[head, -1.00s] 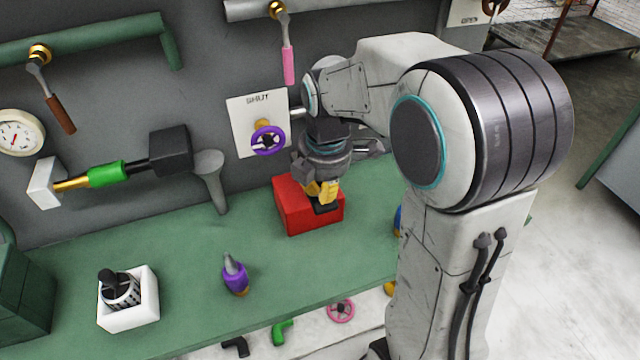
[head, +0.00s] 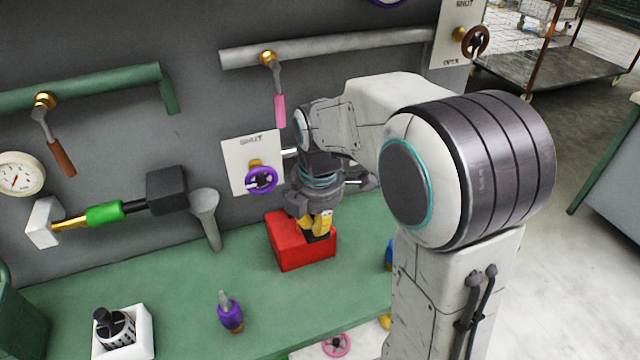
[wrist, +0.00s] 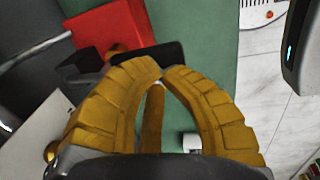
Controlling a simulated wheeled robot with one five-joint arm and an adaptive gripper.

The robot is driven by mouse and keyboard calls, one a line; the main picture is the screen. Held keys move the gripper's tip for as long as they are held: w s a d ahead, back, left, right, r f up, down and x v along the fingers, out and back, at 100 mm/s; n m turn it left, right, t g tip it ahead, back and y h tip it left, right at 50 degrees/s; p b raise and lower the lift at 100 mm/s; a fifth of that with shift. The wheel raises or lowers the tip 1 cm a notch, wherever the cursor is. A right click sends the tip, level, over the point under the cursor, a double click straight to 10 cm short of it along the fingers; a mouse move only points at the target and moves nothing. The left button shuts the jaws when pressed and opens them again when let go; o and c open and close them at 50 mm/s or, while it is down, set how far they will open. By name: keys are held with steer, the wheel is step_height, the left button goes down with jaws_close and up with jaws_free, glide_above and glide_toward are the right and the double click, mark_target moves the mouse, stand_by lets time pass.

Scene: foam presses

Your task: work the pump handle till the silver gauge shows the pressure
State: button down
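A red box (head: 290,250) with a black bar on top sits on the green bench, and I take it to be the pump. In the wrist view the red box (wrist: 110,32) is at upper left, with the black bar (wrist: 125,56) reaching right from it. My gripper (head: 321,234) points down at the box's right side. In the wrist view its yellow fingertips (wrist: 163,71) are nearly together at the bar's near edge. Whether they pinch the bar is unclear. I see no gauge that is clearly silver; a cream-rimmed gauge (head: 17,174) is at far left.
A purple valve wheel (head: 261,180) sticks out from the wall panel close left of my gripper. A pink-handled lever (head: 279,105) hangs from the pipe above.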

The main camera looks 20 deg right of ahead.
step_height(320, 180, up, 11)
steer(key=s, duration=0.2)
steer(key=shift+f, duration=0.2)
stand_by(1.5)
step_height(320, 180, down, 4)
steer(key=m, duration=1.3)
steer(key=shift+s, duration=0.1)
steer(key=s+f+m+t, duration=0.2)
steer(key=s+m, duration=0.3)
steer(key=s, duration=0.9)
steer(key=shift+s+a+t, duration=0.15)
steer(key=shift+s+t, duration=0.15)
steer(key=shift+s, duration=0.1)
